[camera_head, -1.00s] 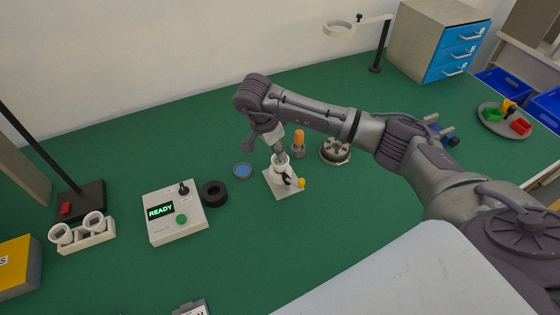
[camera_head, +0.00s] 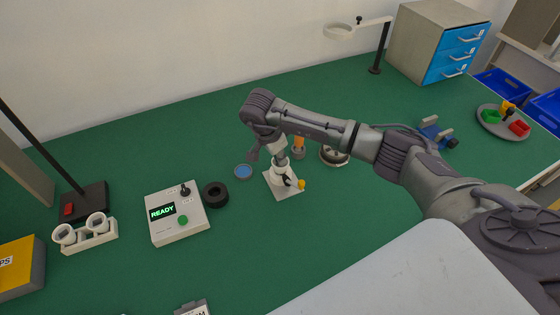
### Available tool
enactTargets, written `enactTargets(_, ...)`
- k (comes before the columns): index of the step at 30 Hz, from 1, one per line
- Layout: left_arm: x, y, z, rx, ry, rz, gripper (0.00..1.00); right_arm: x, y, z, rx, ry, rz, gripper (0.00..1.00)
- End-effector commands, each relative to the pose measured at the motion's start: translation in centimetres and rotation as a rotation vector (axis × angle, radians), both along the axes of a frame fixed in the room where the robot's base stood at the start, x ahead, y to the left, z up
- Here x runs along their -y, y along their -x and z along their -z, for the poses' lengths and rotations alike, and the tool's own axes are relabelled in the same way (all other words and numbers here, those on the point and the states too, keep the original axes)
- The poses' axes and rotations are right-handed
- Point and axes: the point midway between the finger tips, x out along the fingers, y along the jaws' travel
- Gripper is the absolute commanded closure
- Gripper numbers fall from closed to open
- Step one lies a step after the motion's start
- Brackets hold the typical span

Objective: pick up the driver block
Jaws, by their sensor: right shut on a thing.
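My right gripper (camera_head: 281,162) points down at the white stand (camera_head: 286,190) in the middle of the bench. Its fingers are small and partly hidden by my wrist. They are shut on a white piece (camera_head: 281,171) at the top of the stand, which has a black lever with a yellow tip (camera_head: 301,184). I cannot tell whether this white piece is the driver block, as no part is clearly marked as one. I cannot see a gap between the piece and the stand. My left gripper is not in view.
A black ring (camera_head: 215,195), a blue-topped disc (camera_head: 243,171) and a READY control box (camera_head: 176,213) are to the left. An orange-topped post (camera_head: 299,147) and a round metal fixture (camera_head: 333,157) stand close behind. The front green bench is mostly clear.

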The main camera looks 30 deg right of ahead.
Motion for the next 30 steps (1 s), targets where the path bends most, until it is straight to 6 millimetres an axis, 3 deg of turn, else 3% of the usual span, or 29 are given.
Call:
enactTargets(5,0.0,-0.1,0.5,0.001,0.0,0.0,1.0,0.0,0.1,-0.5,-0.004,-0.001,-0.001,1.0)
enactTargets(12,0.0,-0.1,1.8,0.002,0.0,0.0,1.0,0.0,0.0,-3.9,0.0,0.003,-0.002,1.0)
enactTargets(24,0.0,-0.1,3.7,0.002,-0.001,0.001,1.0,3.7,7.3,-8.5,-0.001,0.004,-0.001,1.0)
enactTargets(30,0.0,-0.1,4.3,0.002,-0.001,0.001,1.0,4.8,9.7,-10.2,-0.002,0.002,0.0,1.0)
